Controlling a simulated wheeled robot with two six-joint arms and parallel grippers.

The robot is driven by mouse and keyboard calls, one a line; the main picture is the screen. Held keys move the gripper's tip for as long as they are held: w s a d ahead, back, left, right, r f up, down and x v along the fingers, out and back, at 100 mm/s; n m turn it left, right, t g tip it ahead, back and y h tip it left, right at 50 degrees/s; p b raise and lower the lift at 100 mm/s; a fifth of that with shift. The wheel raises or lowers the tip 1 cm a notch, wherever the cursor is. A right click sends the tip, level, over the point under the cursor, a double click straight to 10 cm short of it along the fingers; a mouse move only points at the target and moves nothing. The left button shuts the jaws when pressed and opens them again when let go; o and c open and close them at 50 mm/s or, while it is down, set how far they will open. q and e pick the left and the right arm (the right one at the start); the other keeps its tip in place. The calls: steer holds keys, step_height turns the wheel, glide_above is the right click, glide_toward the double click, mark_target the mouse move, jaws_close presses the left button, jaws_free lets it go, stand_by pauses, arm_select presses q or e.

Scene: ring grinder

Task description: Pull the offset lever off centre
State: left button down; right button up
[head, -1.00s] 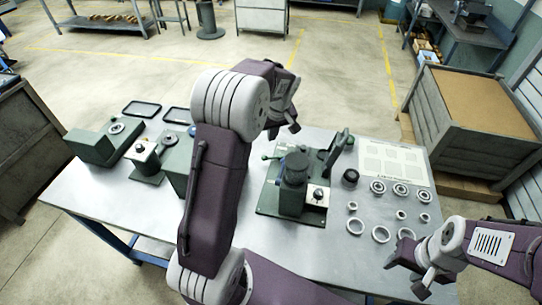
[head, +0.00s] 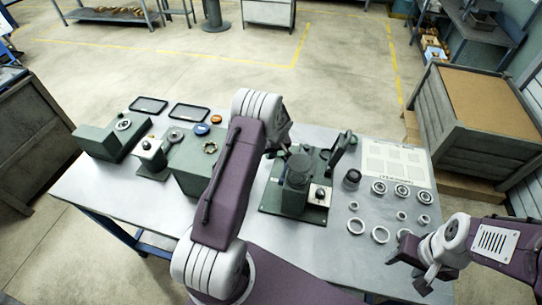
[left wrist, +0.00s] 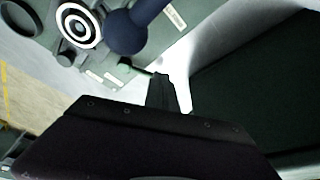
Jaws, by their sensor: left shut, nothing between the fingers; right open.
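The green ring grinder (head: 296,183) stands mid-table on its base plate, with a small white dial box at its right. My left gripper (head: 279,147) is low behind the grinder's left side, partly hidden by my own arm. In the left wrist view its fingers (left wrist: 163,88) are shut and empty. A thin rod with a green knob (left wrist: 123,62) lies right by the fingertips; I cannot tell whether they touch. A dark blue ball knob (left wrist: 127,33) is nearer the camera. I cannot tell which is the offset lever. My right gripper (head: 407,272) is open at the table's front right.
Several metal rings (head: 381,235) and bearings lie right of the grinder, beside a printed sheet (head: 396,163). Green devices (head: 108,140) and two black trays (head: 148,105) stand on the left. A wooden-topped crate (head: 480,105) is beyond the table's right edge.

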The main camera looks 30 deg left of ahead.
arm_select(q)
steer(key=shift+x, duration=1.45)
